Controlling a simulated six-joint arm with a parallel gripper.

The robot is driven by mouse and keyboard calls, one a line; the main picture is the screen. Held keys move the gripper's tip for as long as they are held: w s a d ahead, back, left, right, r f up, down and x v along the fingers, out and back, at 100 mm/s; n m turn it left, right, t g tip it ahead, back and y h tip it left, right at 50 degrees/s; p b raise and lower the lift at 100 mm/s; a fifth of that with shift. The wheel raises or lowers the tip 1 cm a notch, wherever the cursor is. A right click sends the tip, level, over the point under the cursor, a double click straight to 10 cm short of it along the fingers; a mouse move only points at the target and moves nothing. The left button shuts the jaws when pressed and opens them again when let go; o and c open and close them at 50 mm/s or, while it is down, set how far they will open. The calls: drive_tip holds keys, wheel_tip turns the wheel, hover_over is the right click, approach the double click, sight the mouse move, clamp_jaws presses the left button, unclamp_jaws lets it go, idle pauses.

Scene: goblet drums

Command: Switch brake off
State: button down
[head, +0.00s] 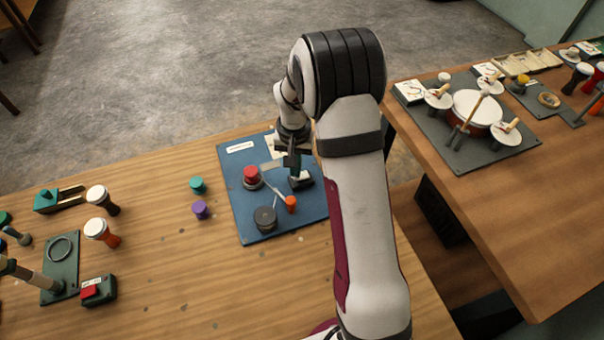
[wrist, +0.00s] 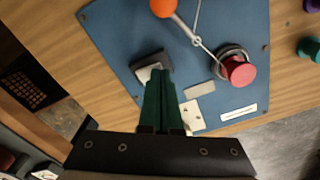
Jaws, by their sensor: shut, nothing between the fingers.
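A blue board (head: 240,215) on the wooden table carries several controls, and none bears a readable "brake" label. A small black block with a pale top (head: 301,182), perhaps a rocker switch, is at its right; it also shows in the wrist view (wrist: 139,61). A thin metal lever with an orange knob (head: 291,204) points toward the front; the orange knob is at the top of the wrist view (wrist: 163,7). My gripper (head: 294,172) is shut and empty, pointing down at the block. In the wrist view its green fingertips (wrist: 160,74) overlap the block; I cannot tell whether they touch.
On the board are a red knob (head: 251,174), a dark round knob (head: 265,217) and a white label (head: 240,147). Teal (head: 197,184) and purple (head: 200,209) pieces stand left of it. Small goblet drums (head: 98,229) are farther left. A second table (head: 520,200) is at right.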

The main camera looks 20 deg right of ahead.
drive_tip(key=shift+f, duration=0.5)
wheel_tip(320, 180, up, 6)
drive_tip(key=shift+r, duration=0.5)
idle(0.4)
drive_tip(key=s+a+r, duration=0.3)
drive_tip(key=s+r, duration=0.2)
drive_tip(key=s, duration=0.2)
drive_tip(key=s+a+r, duration=0.2)
drive_tip(key=s+r, duration=0.3)
drive_tip(key=s, duration=0.2)
drive_tip(key=s+a+y, duration=0.1)
drive_tip(key=s+a, duration=0.2)
drive_tip(key=s, duration=1.1)
drive_tip(key=shift+s+a+r+y, duration=0.3)
drive_tip(key=shift+s+r+y, duration=0.05)
drive_tip(key=shift+y, duration=0.05)
